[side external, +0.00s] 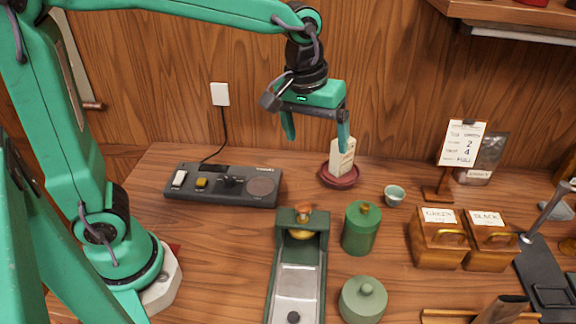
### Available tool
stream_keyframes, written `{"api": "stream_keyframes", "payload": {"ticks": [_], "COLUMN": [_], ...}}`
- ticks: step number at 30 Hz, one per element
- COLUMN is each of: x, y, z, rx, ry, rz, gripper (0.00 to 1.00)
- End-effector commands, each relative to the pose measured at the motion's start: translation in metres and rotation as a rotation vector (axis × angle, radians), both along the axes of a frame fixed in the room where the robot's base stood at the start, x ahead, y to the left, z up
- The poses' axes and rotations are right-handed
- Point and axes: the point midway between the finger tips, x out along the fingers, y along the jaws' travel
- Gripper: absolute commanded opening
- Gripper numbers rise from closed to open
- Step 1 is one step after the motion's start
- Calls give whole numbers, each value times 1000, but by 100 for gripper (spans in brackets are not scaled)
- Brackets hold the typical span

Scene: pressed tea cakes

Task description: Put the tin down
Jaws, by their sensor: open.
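A dark green lidded tin (360,232) with a gold knob stands upright on the wooden table, right of the green press-like stand (311,262). A paler green lidded jar (362,301) stands in front of it. My gripper (316,132) hangs above the back of the table with its two green fingers wide apart. Nothing is between the fingers. The right finger overlaps the top of a cream carton (342,160) in the picture; I cannot tell whether they touch. The carton stands on a dark red dish (326,176).
A dark control panel (222,198) lies at the back left. A small pale cup (394,196), wooden boxes labelled GREEN (436,251) and BLACK (488,254), and a card stand (437,193) are on the right. Bare table lies between the panel and the red dish.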

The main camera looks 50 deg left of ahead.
Motion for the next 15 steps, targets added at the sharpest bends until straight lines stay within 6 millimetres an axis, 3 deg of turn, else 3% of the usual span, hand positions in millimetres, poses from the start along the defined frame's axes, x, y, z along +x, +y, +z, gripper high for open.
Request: {"api": "stream_keyframes", "payload": {"ticks": [7,15], "x": [-42,-88], "y": [41,76], "z": [16,18], "rx": [18,65], "ry": [-98,-201], "rz": [-95,-200], "gripper": [87,87]}}
